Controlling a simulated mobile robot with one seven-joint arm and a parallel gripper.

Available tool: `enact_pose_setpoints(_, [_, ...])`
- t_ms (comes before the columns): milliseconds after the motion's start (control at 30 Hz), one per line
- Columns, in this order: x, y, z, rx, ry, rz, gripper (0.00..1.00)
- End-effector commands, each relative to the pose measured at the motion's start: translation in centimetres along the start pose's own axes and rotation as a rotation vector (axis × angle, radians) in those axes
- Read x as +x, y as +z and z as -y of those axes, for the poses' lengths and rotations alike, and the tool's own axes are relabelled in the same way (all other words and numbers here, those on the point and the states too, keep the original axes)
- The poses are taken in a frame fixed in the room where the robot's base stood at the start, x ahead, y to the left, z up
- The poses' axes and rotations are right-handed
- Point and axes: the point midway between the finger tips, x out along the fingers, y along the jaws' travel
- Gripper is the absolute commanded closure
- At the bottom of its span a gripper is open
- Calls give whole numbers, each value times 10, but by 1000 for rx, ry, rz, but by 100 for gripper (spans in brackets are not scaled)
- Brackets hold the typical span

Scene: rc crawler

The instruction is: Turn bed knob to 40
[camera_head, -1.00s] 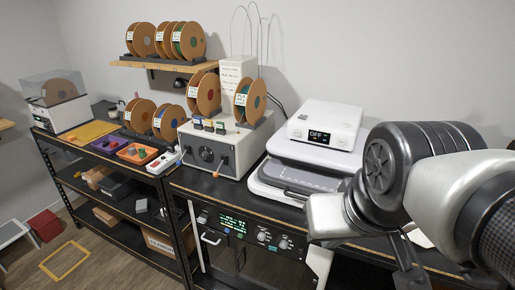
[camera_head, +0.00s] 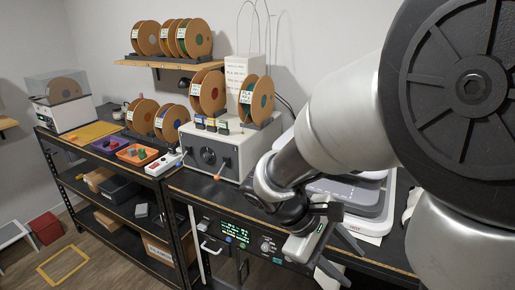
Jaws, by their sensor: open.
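The control unit (camera_head: 222,228) sits below the bench top, with a green-lit display (camera_head: 236,232) on its front. One round knob (camera_head: 267,246) shows to the right of the display. A second knob, seen earlier to its right, is now largely hidden by my arm and hand. The labels are too small to tell which is the bed knob, and its setting cannot be read. My gripper (camera_head: 350,265) is open and empty, at the bench's front edge to the right of the knobs. It appears apart from them.
A grey box with dials (camera_head: 222,155) and filament spools (camera_head: 208,92) stand on the bench at the left. The white printer (camera_head: 378,205) is partly hidden behind my arm. Open shelves (camera_head: 118,210) lie to the left.

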Motion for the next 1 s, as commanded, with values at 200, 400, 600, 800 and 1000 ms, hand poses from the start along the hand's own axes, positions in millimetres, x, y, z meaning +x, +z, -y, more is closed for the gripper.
enact_pose_setpoints(200, [54,-88,6,-405,314,251,56])
enact_pose_setpoints(400, [89,-186,32,-748,649,411,56])
enact_pose_setpoints(600, [126,-284,94,-1051,992,496,56])
enact_pose_setpoints(800, [153,-335,148,-1225,1211,512,56])
enact_pose_setpoints(1000, [160,-347,156,-1263,1265,509,56])
